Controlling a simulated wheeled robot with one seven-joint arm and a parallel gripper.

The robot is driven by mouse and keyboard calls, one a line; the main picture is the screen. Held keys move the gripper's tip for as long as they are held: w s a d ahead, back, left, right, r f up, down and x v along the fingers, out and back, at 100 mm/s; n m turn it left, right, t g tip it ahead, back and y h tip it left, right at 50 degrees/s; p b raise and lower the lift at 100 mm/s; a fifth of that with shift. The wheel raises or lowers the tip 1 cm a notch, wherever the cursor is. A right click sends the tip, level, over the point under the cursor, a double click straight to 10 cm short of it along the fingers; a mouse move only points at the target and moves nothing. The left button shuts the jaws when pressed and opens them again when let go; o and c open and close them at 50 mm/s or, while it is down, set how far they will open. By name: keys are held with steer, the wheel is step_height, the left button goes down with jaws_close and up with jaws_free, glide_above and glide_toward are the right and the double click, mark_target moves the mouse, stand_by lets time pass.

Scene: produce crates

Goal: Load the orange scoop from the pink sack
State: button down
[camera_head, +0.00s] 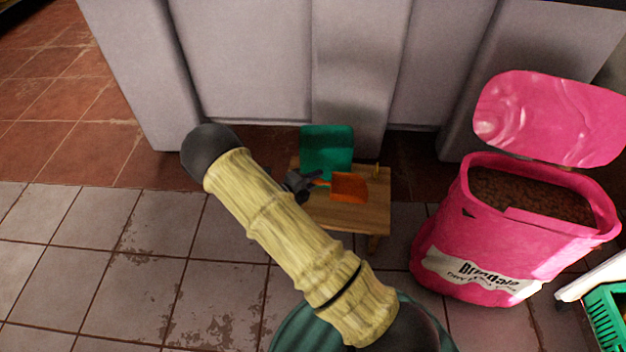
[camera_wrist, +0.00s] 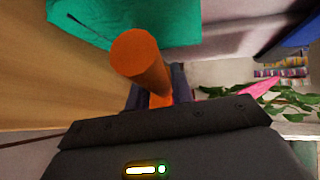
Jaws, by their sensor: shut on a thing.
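The orange scoop (camera_head: 349,187) is at the small wooden stool, just in front of a green thing, in the head view. My gripper (camera_head: 312,180) is shut on its handle, which also shows in the wrist view (camera_wrist: 142,62) standing up between the fingers (camera_wrist: 158,98). I cannot tell whether the scoop touches the stool top. The pink sack (camera_head: 440,245) stands on the floor to the right, its lid (camera_head: 550,115) raised. Brown granules (camera_head: 530,195) show inside its open top. The scoop's bowl is hidden in the wrist view.
The wooden stool (camera_head: 345,216) stands against a pale counter (camera_head: 255,60). The green thing (camera_head: 327,150) rests upright at its back. A green crate (camera_head: 606,318) stands at the lower right. Tiled floor lies clear between stool and sack and at the left.

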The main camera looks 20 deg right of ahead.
steer(key=s+r+n+t+p, duration=0.1)
steer(key=s+r+p, duration=0.3)
steer(key=r+p, duration=0.3)
steer(key=s+a+r+t+y+p, duration=0.1)
steer(key=s+r+p, duration=0.3)
steer(key=r+p, duration=0.3)
step_height(320, 180, up, 5)
steer(key=shift+f+n, duration=0.15)
steer(key=shift+n, duration=0.25)
steer(key=shift+a, duration=0.1)
